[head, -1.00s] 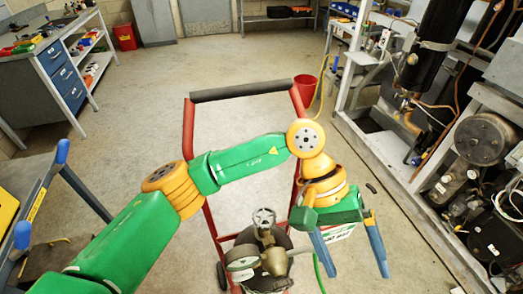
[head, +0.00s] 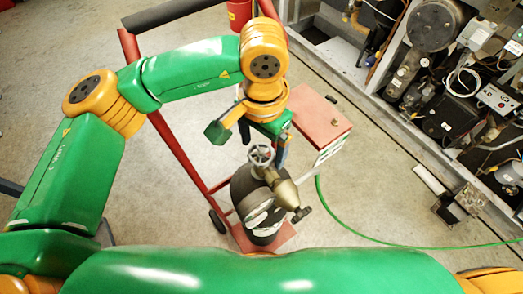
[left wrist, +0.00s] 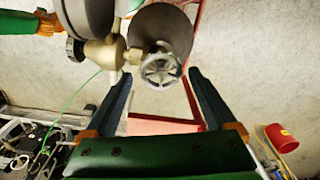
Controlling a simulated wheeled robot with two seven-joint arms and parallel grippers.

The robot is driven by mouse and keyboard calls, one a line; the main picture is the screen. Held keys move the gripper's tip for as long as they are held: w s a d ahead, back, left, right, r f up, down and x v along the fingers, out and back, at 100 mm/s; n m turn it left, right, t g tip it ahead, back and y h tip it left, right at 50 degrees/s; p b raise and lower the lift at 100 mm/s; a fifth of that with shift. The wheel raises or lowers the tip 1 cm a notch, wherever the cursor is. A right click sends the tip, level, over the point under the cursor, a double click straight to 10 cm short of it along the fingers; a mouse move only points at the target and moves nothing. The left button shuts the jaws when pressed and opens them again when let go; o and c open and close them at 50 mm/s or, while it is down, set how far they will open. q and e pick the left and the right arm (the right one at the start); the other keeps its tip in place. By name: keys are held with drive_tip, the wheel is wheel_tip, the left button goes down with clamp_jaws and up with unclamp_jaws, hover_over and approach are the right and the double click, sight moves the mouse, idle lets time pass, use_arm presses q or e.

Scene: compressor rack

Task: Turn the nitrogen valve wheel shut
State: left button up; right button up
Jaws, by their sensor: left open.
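The nitrogen valve wheel (head: 261,155) is a small grey spoked handwheel on top of the brass valve (head: 284,191) of a dark gas cylinder (head: 243,187). My left gripper (head: 263,143) is open and empty, just above and behind the wheel in the head view. In the left wrist view the wheel (left wrist: 161,68) sits centred between the tips of the two spread blue fingers (left wrist: 160,76), at or just beyond them. I cannot tell whether a finger touches it. A round gauge (head: 263,215) is attached beside the valve. My right gripper is not in view.
The cylinder stands on a red hand cart (head: 182,160) with a red box (head: 316,122) beside the wheel. A green hose (head: 345,232) runs along the floor to the right. The compressor rack (head: 440,100) stands at right.

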use_arm(q)
drive_tip(key=n+p, duration=0.5)
drive_tip(key=p, duration=0.2)
drive_tip(key=shift+a+r+n, duration=0.15)
drive_tip(key=shift+n, duration=0.25)
drive_tip(key=shift+f+n, duration=0.4)
drive_tip(key=shift+n, duration=0.6)
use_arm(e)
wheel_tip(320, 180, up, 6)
use_arm(q)
drive_tip(key=f+n+b, duration=0.1)
drive_tip(key=n+b, duration=0.1)
drive_tip(key=b, duration=0.1)
drive_tip(key=shift+f+n, duration=0.1)
drive_tip(key=shift+n, duration=0.2)
drive_tip(key=n+b, duration=0.2)
drive_tip(key=n, duration=0.3)
drive_tip(key=n+b, duration=0.1)
drive_tip(key=n, duration=0.3)
drive_tip(key=shift+w, duration=0.15)
drive_tip(key=shift+r+n, duration=0.4)
drive_tip(key=shift+n, duration=0.4)
drive_tip(key=c, duration=1)
drive_tip(key=shift+b, duration=0.3)
drive_tip(key=shift+c, duration=0.2)
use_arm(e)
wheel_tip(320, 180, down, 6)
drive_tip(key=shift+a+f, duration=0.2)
